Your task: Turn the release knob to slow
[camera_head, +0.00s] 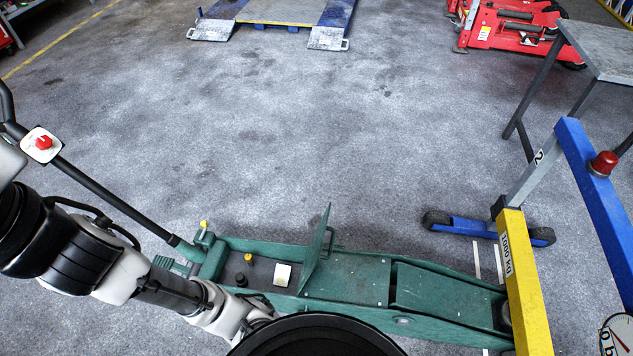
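The green trolley jack (343,277) lies along the bottom of the head view. Its long black handle (120,205) slopes up to the left edge. A white square plate with a red knob (43,142) sits near the upper end of the handle; this looks like the release knob. No marks or setting can be read on the plate. My arm (85,262) reaches from the left edge across the near side of the jack, below the handle. Its wrist end goes behind a black rounded shape at the bottom, and my gripper is out of sight.
A blue and yellow crane frame (525,280) and a grey table (607,50) stand at right. The grey floor behind the jack is clear.

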